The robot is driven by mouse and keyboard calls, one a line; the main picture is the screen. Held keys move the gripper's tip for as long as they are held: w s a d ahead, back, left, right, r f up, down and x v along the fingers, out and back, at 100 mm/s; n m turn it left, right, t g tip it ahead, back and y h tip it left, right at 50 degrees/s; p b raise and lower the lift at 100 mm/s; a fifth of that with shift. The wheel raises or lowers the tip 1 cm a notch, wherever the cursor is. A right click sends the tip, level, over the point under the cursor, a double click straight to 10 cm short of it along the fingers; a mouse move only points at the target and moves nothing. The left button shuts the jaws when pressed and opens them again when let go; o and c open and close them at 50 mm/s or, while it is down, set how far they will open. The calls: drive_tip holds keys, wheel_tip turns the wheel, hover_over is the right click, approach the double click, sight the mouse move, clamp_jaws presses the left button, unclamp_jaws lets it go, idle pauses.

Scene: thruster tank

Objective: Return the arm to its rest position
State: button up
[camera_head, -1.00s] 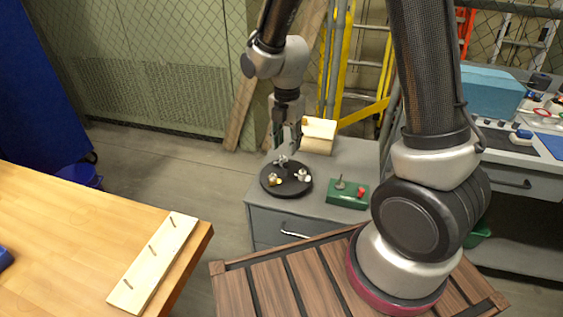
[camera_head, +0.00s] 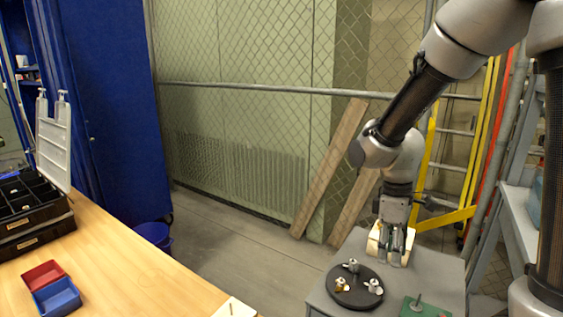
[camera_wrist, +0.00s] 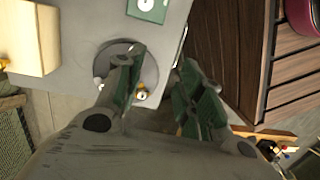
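My gripper (camera_head: 391,246) hangs fingers-down above the grey cabinet, behind the black turntable, in the head view. In the wrist view its two green-padded fingers (camera_wrist: 158,85) stand apart with nothing seen between them. The black round turntable (camera_head: 340,293) on the cabinet carries several small metal and brass fittings (camera_head: 352,265). The turntable also shows beyond the fingers in the wrist view (camera_wrist: 150,72), partly hidden by the left finger. My arm reaches in from the upper right, with its elbow raised.
A pale wooden block (camera_head: 374,243) stands behind my gripper on the grey cabinet (camera_head: 443,273). A green fixture (camera_head: 418,310) sits at its front. A wooden table (camera_head: 120,262) at left holds red (camera_head: 43,274) and blue bins (camera_head: 57,297). Planks and yellow ladders lean behind.

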drive_tip(key=s+d+r+m+t, duration=0.3)
drive_tip(key=s+d+r+m, duration=0.2)
drive_tip(key=r, duration=0.3)
drive_tip(key=s+d+r+m+t, duration=0.3)
drive_tip(key=s+d+r+m, duration=0.2)
drive_tip(key=s+r+m, duration=0.1)
drive_tip(key=v, duration=0.2)
drive_tip(key=shift+s+d+r, duration=0.2)
drive_tip(key=shift+d+r, duration=0.05)
drive_tip(key=shift+r, duration=0.1)
